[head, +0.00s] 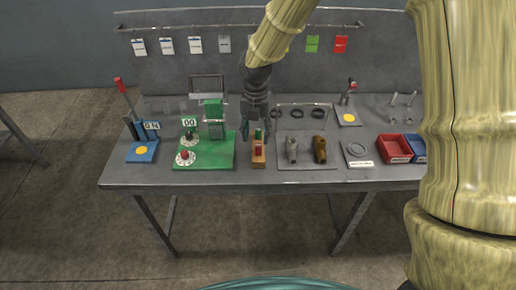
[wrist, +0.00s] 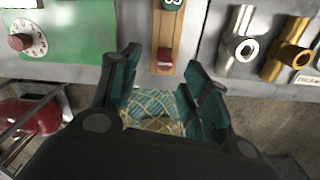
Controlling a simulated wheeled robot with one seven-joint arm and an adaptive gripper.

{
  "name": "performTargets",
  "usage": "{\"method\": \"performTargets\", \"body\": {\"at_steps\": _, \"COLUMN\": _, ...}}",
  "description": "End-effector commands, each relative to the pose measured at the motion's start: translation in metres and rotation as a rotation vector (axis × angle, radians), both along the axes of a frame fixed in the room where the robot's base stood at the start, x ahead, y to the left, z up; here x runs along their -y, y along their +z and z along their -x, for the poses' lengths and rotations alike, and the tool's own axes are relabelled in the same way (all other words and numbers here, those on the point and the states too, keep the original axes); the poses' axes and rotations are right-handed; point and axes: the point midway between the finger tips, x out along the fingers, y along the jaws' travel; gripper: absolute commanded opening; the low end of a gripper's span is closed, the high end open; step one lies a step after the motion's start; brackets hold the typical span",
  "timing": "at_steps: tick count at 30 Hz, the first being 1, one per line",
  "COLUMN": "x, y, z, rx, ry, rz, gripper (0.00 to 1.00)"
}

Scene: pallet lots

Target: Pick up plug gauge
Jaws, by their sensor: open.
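The plug gauge appears to be the piece with a green end (head: 258,134) and a red end (head: 258,149), resting on a narrow wooden block (head: 258,162) on the bench. In the wrist view its red end (wrist: 165,60) and green end (wrist: 173,4) lie along the block (wrist: 164,35), with the far part cut off by the frame. My gripper (head: 255,127) hangs fingers down over the block. It is open and empty; in the wrist view, the fingers of my gripper (wrist: 162,72) stand on either side of the block's near end. Contact cannot be told.
The green fixture (head: 222,162) with dials stands left of the block. A grey plate (head: 305,164) with a silver fitting (head: 292,150) and a brass fitting (head: 320,149) is close on the right. A rack of tags hangs behind.

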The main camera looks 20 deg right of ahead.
Motion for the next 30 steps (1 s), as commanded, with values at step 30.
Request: {"method": "performTargets", "body": {"at_steps": 30, "x": 0.006, "y": -0.069, "z": 0.004, "rx": 0.001, "ry": 0.000, "rz": 0.000, "gripper": 0.46}}
